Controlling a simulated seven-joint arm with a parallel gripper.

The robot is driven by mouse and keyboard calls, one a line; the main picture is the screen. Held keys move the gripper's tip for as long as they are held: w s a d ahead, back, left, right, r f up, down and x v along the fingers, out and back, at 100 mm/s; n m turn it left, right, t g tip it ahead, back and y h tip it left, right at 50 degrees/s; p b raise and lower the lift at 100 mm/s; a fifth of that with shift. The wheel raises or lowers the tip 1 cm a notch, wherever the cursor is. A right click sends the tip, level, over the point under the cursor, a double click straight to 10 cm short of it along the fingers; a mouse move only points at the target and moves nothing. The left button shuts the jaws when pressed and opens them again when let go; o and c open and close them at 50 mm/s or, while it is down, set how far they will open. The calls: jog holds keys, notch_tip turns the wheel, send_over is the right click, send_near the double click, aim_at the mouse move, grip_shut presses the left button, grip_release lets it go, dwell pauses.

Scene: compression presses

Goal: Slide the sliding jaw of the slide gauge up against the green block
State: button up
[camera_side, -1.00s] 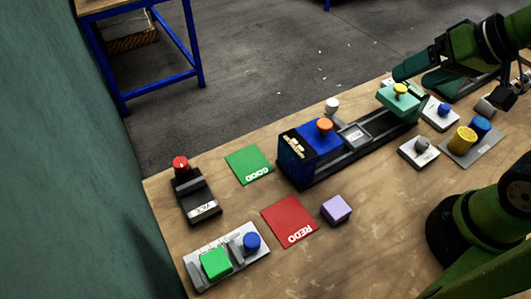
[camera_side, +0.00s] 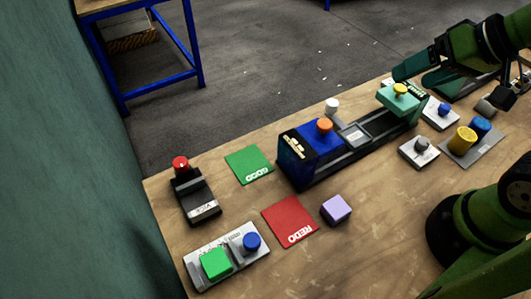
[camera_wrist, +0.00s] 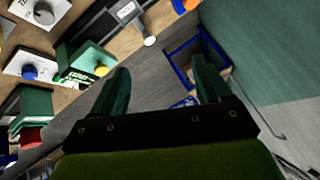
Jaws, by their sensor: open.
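The slide gauge (camera_side: 196,284) is a grey plate at the lower left of the side view. The green block (camera_side: 215,263) sits on its left part. The sliding jaw (camera_side: 237,255), grey with a blue knob (camera_side: 251,241), stands to the right of the block; I cannot tell for sure whether they touch. My gripper (camera_side: 410,80) is at the upper right of the side view, far from the gauge, open and empty. In the wrist view its two dark teal fingers (camera_wrist: 160,70) are spread apart with nothing between them. The gauge does not show in the wrist view.
A red card (camera_side: 289,220), a lilac cube (camera_side: 336,209) and a black device with a red knob (camera_side: 197,200) stand near the gauge. A green card (camera_side: 249,165) lies farther back. A long blue-and-black press (camera_side: 315,143) occupies the middle of the table.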

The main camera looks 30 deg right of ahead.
aim_at(247, 246)
dwell(0.3)
